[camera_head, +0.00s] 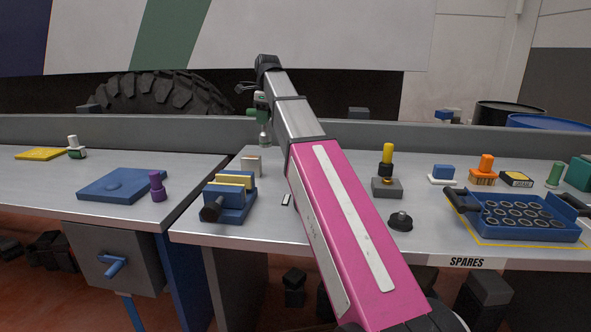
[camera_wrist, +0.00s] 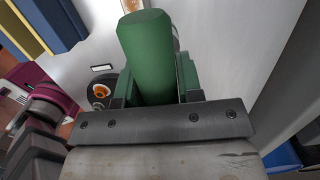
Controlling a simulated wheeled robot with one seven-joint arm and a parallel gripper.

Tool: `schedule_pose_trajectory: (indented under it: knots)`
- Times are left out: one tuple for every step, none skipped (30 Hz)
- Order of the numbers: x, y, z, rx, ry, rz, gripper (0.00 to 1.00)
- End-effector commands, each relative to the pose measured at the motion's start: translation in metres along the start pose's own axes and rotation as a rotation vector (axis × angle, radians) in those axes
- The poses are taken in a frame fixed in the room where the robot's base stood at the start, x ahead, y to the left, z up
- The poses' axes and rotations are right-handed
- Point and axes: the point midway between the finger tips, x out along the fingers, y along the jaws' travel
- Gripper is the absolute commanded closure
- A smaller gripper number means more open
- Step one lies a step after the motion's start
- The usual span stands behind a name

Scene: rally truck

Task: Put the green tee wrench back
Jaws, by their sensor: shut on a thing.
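My gripper (camera_head: 260,97) is raised over the back of the middle bench, at the far end of my pink and grey arm. It is shut on the green tee wrench (camera_head: 252,112), with a pale metallic part hanging below the green part. In the wrist view the thick green handle (camera_wrist: 147,50) fills the upper middle, between the jaws. The wrench's lower end is mostly hidden there. I cannot tell whether the wrench touches anything.
A blue vise (camera_head: 232,203) with yellow jaws, a beige block (camera_head: 252,165) and a yellow-topped tool (camera_head: 387,155) stand on the middle bench. A blue tray (camera_head: 520,222) of round sockets sits at right. A purple knob (camera_head: 158,187) and blue plate (camera_head: 110,186) are at left.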

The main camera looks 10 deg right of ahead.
Motion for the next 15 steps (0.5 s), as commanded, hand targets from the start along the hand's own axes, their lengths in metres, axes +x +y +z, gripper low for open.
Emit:
schedule_pose_trajectory:
  knots:
    - [0.0,0.0,0.0,0.0,0.0,0.0,1.0]
    - [0.0,0.0,0.0,0.0,0.0,0.0,1.0]
    - [0.0,0.0,0.0,0.0,0.0,0.0,1.0]
    - [0.0,0.0,0.0,0.0,0.0,0.0,1.0]
    - [0.0,0.0,0.0,0.0,0.0,0.0,1.0]
    - [0.0,0.0,0.0,0.0,0.0,0.0,1.0]
    - [0.0,0.0,-0.001,0.0,0.0,0.0,1.0]
    - [0.001,0.0,-0.002,0.0,0.0,0.0,1.0]
    - [0.002,-0.001,-0.005,0.001,0.0,0.0,1.0]
    - [0.004,-0.001,-0.008,0.002,0.0,0.0,1.0]
    - [0.006,-0.002,-0.012,0.002,0.0,0.0,1.0]
    - [0.009,-0.002,-0.019,0.002,0.0,0.0,1.0]
    - [0.011,-0.003,-0.024,0.001,0.0,0.0,1.0]
    - [0.014,-0.004,-0.03,0.002,0.0,0.0,1.0]
    - [0.018,-0.006,-0.039,0.003,0.0,0.0,1.0]
